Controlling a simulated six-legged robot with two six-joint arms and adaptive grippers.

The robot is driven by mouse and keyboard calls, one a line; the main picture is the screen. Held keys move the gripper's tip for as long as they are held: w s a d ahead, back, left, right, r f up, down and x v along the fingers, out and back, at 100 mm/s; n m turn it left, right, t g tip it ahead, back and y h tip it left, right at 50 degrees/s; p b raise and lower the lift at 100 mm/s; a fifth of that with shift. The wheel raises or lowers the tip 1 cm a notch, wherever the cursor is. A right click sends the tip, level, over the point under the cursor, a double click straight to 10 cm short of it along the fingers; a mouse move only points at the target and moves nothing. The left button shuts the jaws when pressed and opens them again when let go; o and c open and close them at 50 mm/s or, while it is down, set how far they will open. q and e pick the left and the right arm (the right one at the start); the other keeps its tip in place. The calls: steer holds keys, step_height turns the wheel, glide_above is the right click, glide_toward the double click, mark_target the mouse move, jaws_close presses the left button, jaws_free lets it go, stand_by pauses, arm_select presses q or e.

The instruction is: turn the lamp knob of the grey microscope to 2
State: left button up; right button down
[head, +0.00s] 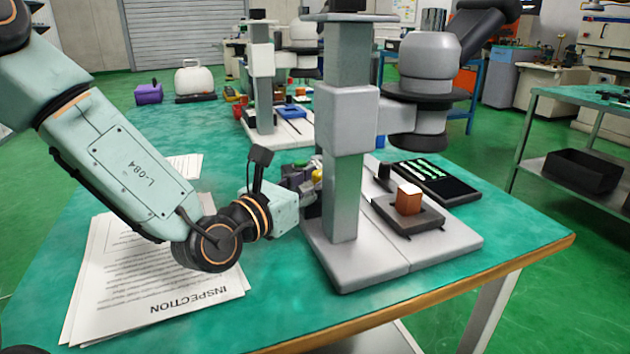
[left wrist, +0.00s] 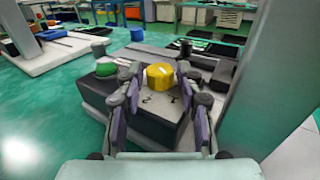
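The grey microscope (head: 348,120) stands on the green table, its column upright. Beside its column is a dark box with a light top (left wrist: 158,103), carrying a yellow knob (left wrist: 160,77) and a green button (left wrist: 106,68). Small dark marks show on the top in front of the knob; I cannot read them surely. My left gripper (left wrist: 160,74) is open, one finger on each side of the yellow knob, with gaps visible between fingers and knob. In the head view the left gripper (head: 308,180) reaches the box behind the column, which partly hides it. My right gripper is not in view.
The column (left wrist: 265,75) rises close to the gripper's right in the wrist view. An orange-brown block (head: 409,199) sits on the microscope stage. A black panel (head: 436,182) lies behind it. Inspection papers (head: 150,285) lie under my left arm. Another microscope (head: 263,85) stands farther back.

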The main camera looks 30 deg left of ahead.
arm_select(q)
jaws_close()
